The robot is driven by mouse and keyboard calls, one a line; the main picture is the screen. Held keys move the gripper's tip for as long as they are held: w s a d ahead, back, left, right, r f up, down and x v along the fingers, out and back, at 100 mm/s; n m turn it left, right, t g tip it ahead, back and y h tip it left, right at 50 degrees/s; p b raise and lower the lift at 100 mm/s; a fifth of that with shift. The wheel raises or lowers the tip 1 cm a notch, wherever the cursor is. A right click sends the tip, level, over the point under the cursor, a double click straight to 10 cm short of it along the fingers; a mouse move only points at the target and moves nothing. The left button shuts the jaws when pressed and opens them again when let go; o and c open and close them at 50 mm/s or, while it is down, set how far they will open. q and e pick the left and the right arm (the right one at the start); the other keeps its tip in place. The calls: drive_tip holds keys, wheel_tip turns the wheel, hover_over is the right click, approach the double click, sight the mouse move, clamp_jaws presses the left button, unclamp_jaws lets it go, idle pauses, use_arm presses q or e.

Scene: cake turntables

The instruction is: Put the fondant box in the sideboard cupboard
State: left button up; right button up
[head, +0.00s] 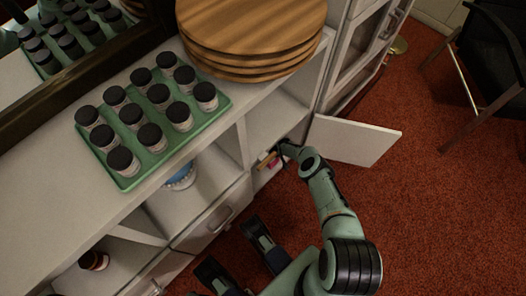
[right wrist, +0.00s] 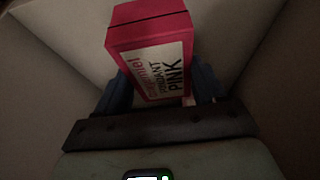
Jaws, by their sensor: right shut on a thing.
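The fondant box is pink-red with a white label reading "PINK FONDANT" (right wrist: 150,25). In the right wrist view it sits between the two fingers of my right gripper (right wrist: 165,90), which is shut on it. In the head view my right gripper (head: 278,155) reaches into the sideboard cupboard at the right end, and the box is mostly hidden there. Pale cupboard walls surround the box in the dim right wrist view; I cannot tell whether it touches the cupboard floor. The cupboard door (head: 355,140) stands wide open to the right.
The sideboard top (head: 60,195) bears a green tray (head: 215,112) of several dark-lidded jars and a stack of round wooden boards (head: 250,30). A blue-and-white item (head: 180,178) stands on a shelf.

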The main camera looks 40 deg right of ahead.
drive_tip(key=shift+s+f, duration=0.15)
drive_tip(key=shift+f, duration=0.5)
use_arm(q)
drive_tip(key=shift+s+f, duration=0.1)
drive_tip(key=shift+s, duration=0.25)
use_arm(e)
drive_tip(key=shift+r, duration=0.15)
drive_tip(key=shift+s+f, duration=0.1)
drive_tip(key=shift+f, duration=0.5)
drive_tip(key=o, duration=1.6)
drive_tip(key=shift+c, duration=0.2)
drive_tip(key=shift+r, duration=0.1)
